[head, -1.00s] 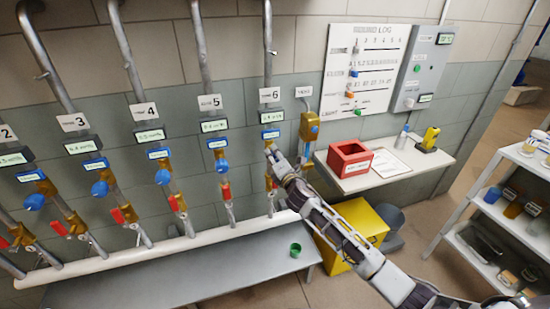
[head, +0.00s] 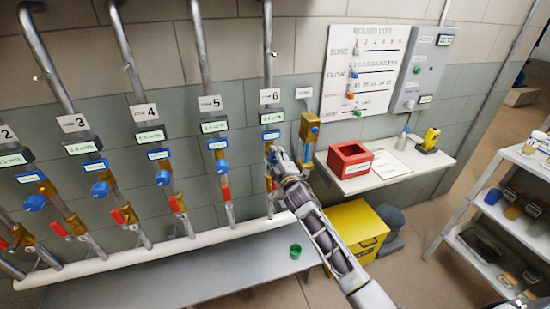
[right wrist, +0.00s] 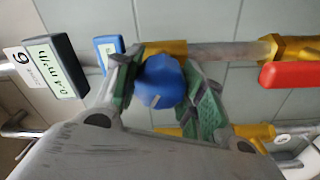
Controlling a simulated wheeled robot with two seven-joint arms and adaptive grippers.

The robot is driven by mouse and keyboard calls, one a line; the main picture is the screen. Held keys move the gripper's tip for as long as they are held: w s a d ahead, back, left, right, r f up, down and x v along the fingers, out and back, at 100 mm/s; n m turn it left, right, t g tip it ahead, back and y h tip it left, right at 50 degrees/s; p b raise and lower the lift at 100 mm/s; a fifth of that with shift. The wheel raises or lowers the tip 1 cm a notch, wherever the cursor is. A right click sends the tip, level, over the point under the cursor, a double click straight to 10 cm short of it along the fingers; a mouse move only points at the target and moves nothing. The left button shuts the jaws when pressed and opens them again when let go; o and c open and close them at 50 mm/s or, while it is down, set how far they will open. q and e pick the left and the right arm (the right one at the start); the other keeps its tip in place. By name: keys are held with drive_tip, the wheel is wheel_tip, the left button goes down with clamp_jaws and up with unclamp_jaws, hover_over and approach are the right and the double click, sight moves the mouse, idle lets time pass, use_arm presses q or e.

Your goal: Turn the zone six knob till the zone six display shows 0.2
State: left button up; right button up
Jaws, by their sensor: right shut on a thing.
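The zone six pipe stands under the 6 label (head: 269,96), with its dark display box (head: 272,117) and a blue tag (head: 270,135) below it. In the right wrist view the blue zone six knob (right wrist: 160,81) sits between the two green-padded fingers of my right gripper (right wrist: 158,92), which is shut on it. The zone six display (right wrist: 55,67) shows at the left of that view, sideways; its digits are too blurred to read surely. In the head view my right gripper (head: 274,156) hides most of the knob. My left gripper is not in view.
A red-handled lever (right wrist: 290,74) is on the same pipe below the knob. The zone five blue knob (head: 222,167) is to the left. A green cup (head: 295,251) stands on the grey bench (head: 210,272). A red box (head: 349,160) rests on the wall shelf.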

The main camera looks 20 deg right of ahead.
drive_tip(key=shift+m, duration=0.6)
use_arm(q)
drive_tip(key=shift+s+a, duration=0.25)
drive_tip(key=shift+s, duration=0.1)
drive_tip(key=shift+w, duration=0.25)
use_arm(e)
drive_tip(key=o, duration=1)
drive_tip(key=shift+s, duration=0.2)
drive_tip(key=shift+s+d+f, duration=0.15)
drive_tip(key=shift+s, duration=2.75)
drive_tip(key=shift+s+d+f, duration=0.1)
drive_tip(key=shift+s+d, duration=0.05)
drive_tip(key=shift+s, duration=2.7)
